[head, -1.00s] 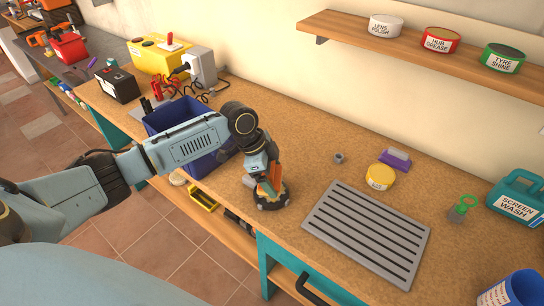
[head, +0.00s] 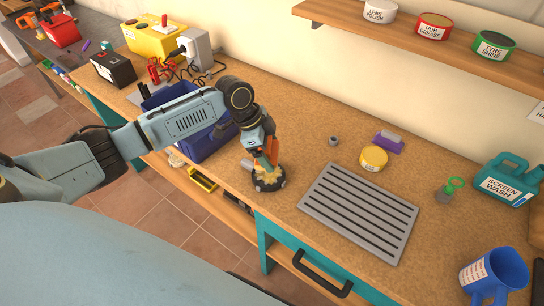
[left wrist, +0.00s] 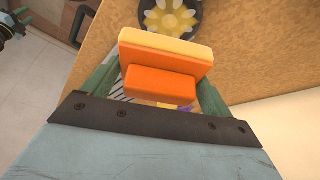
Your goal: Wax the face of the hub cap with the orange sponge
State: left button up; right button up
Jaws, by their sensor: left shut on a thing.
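The hub cap (head: 268,184) lies on the workbench near its front edge, dark-rimmed with pale yellow petal shapes on its face. It also shows at the top of the left wrist view (left wrist: 170,14). My left gripper (head: 266,157) is shut on the orange sponge (left wrist: 160,84), which has a paler yellow-orange pad on its far side. The gripper and sponge are over the hub cap and hide part of its face. I cannot tell whether the sponge touches it. A round yellow tin (head: 373,158) stands on the bench to the right.
A grey slotted mat (head: 358,213) lies right of the hub cap. A blue bin (head: 205,140) stands close behind my left arm. A purple-backed brush (head: 388,142), a small metal nut (head: 333,141), a screen wash jug (head: 508,180) and a blue pitcher (head: 495,277) are farther right.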

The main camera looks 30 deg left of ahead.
pick_arm(q)
jog(key=shift+f, duration=0.15)
jog(key=shift+s+a+f+b, duration=0.15)
jog(key=shift+f+b, duration=0.3)
jog(key=shift+f, duration=0.6)
jog(key=shift+s+f+b, duration=0.2)
jog(key=shift+f+b, duration=0.25)
jog(key=shift+f, duration=0.55)
jog(key=shift+s+a+f+b, duration=0.15)
jog(key=shift+f+b, duration=0.3)
jog(key=shift+f, duration=0.6)
jog(key=shift+d, duration=0.1)
jog(key=shift+f+b, duration=0.35)
jog(key=shift+f, duration=0.35)
jog(key=shift+f, duration=0.1)
